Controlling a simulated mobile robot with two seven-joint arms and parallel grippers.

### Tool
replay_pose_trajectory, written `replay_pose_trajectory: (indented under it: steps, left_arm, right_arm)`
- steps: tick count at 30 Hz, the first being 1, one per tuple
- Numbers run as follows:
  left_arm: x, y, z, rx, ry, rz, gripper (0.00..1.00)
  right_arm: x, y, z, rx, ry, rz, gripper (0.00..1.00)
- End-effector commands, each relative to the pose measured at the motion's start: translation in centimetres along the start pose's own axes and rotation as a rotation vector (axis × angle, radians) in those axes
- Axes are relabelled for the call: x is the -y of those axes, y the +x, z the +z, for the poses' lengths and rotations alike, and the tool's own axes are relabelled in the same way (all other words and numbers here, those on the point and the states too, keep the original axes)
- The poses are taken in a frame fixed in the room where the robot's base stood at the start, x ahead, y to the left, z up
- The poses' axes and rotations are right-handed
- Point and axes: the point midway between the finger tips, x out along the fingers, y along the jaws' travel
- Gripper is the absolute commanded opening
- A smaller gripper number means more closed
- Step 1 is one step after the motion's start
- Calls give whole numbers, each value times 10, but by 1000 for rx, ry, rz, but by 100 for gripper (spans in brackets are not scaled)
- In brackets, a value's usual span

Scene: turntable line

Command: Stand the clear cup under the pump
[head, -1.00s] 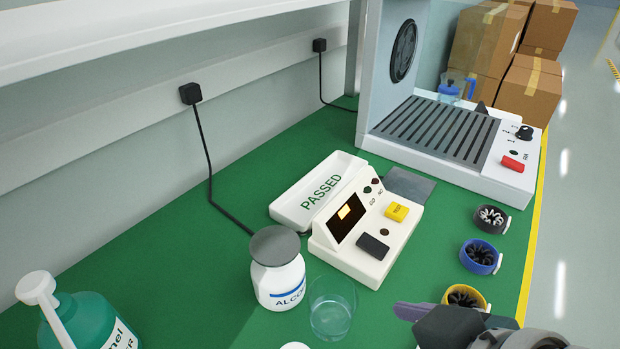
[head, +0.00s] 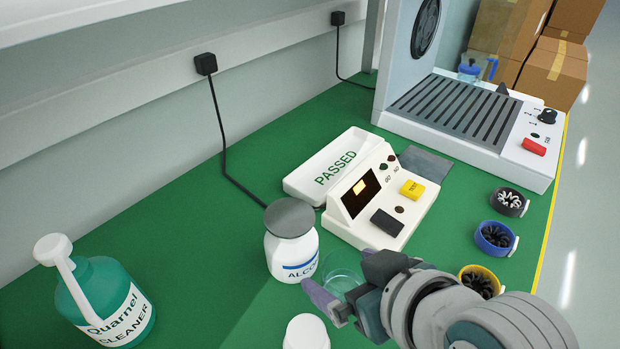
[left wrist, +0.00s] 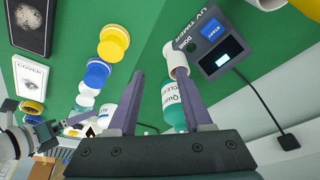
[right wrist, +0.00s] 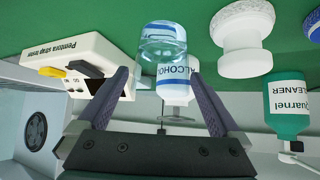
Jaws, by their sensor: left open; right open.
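The clear cup (head: 343,268) stands on the green bench right of the white alcohol bottle (head: 291,255), partly hidden by my right gripper (head: 345,280). My right gripper is open, with its fingers close to the cup. In the right wrist view the cup (right wrist: 163,42) shows upside down, just beyond and between the fingertips; contact cannot be told. The teal Quarnel cleaner bottle (head: 107,300) with a white pump head (head: 55,250) stands at the lower left. My left gripper (left wrist: 161,75) is open and empty, with the cleaner bottle (left wrist: 172,108) beyond its fingers.
A white tester (head: 385,205) with a PASSED tray (head: 325,160) stands behind the cup. A white object (head: 307,332) stands in front of the alcohol bottle. Several round holders, one yellow (head: 480,278), line the right edge. Bench between cleaner and alcohol bottle is clear.

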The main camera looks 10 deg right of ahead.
Motion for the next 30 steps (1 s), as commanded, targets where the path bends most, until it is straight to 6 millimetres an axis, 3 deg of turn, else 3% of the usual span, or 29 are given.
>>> replay_pose_trajectory:
  steps: [6,30]
  left_arm:
    - [-1,0,0,0,-4,3,50]
    - [-1,0,0,-1,-6,4,50]
  right_arm:
    - [0,0,0,0,0,0,99]
    - [0,0,-1,-1,0,0,9]
